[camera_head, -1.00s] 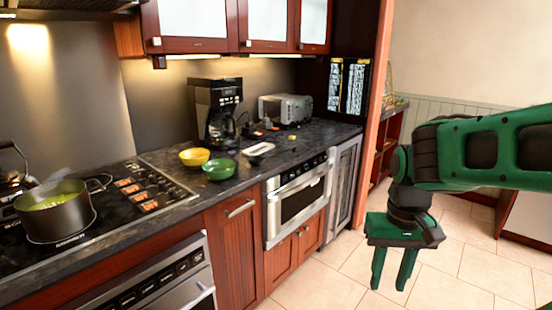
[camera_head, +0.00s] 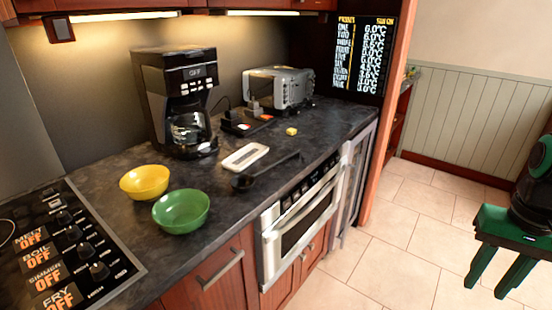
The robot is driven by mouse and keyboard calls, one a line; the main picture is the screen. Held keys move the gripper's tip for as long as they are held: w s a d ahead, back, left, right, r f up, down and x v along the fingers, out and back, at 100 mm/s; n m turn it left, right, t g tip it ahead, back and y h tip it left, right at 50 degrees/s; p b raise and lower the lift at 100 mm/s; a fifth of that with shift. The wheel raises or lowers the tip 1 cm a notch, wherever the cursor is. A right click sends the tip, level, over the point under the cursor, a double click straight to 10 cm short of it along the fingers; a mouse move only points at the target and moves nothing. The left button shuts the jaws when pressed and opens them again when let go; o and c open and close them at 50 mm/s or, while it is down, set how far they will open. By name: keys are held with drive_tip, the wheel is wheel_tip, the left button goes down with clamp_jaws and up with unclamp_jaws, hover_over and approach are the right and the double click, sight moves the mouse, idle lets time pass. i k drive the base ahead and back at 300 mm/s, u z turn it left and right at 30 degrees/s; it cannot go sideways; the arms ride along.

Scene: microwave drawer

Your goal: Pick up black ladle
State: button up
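The black ladle (camera_head: 267,171) lies on the dark countertop (camera_head: 115,182). Its bowl is by the green bowl and its handle points to the back right. It lies just in front of a small white tray (camera_head: 245,156). My gripper (camera_head: 498,284) is at the right edge, over the floor and well apart from the counter. Its two green fingers point down, spread apart with nothing between them.
A yellow bowl (camera_head: 145,181) and a green bowl (camera_head: 181,210) stand left of the ladle. A coffee maker (camera_head: 178,100), a toaster (camera_head: 278,89) and a yellow block (camera_head: 291,131) are behind. The stove (camera_head: 65,250) is at left. The tiled floor (camera_head: 400,240) is clear.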

sight(243, 184)
drive_tip(key=u, duration=0.15)
drive_tip(key=i, duration=0.95)
drive_tip(key=u, duration=0.3)
